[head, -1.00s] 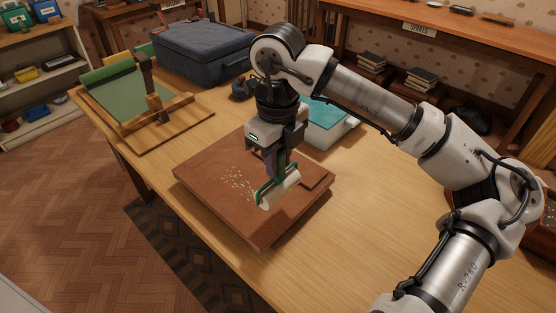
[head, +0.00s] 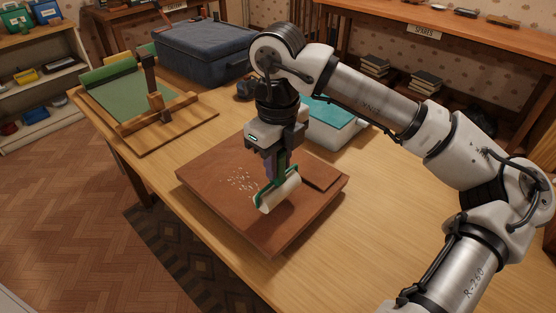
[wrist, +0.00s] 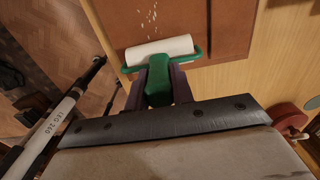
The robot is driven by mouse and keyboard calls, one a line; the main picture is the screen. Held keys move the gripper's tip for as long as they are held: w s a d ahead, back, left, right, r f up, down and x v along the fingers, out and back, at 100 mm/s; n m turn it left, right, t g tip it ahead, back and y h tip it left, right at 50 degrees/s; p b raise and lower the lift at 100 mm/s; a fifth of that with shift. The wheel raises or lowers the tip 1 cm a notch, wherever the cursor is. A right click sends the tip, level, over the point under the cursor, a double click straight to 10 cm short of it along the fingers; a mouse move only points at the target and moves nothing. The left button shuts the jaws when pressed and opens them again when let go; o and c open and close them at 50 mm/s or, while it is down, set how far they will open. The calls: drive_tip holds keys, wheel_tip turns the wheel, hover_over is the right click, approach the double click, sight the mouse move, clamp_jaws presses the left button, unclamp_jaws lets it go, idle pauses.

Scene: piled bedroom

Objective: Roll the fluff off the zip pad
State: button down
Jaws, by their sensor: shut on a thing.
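The zip pad (head: 225,205) is a flat brown slab on the wooden table, with a raised strip (head: 322,172) along its far right part. White fluff (head: 242,180) lies scattered on its left-middle surface; some also shows in the wrist view (wrist: 149,20). My gripper (head: 276,168) is shut on the green handle (wrist: 158,82) of a lint roller. The white roller (head: 280,194) is low over the pad, to the right of the fluff; it also shows in the wrist view (wrist: 160,50). I cannot tell whether it touches the pad.
A teal-topped white case (head: 335,122) stands behind the pad. A blue suitcase (head: 200,50) and a green board on a wooden frame (head: 130,98) are at the back left. The table's front edge runs close to the pad. The table right of the pad is clear.

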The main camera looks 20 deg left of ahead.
drive_tip(key=w+a+p, duration=0.1)
drive_tip(key=w+a, duration=0.1)
drive_tip(key=a, duration=0.5)
drive_tip(key=w+a+f, duration=0.1)
drive_tip(key=w+a, duration=0.2)
drive_tip(key=a, duration=0.5)
drive_tip(key=shift+w+a+p, duration=0.3)
drive_tip(key=shift+w+p, duration=0.05)
drive_tip(key=shift+p, duration=0.05)
drive_tip(key=shift+f, duration=0.15)
drive_tip(key=shift+f, duration=0.8)
drive_tip(key=shift+f, duration=0.2)
drive_tip(key=s+d, duration=0.3)
drive_tip(key=d, duration=0.7)
drive_tip(key=shift+s+d, duration=0.25)
drive_tip(key=shift+s, duration=0.15)
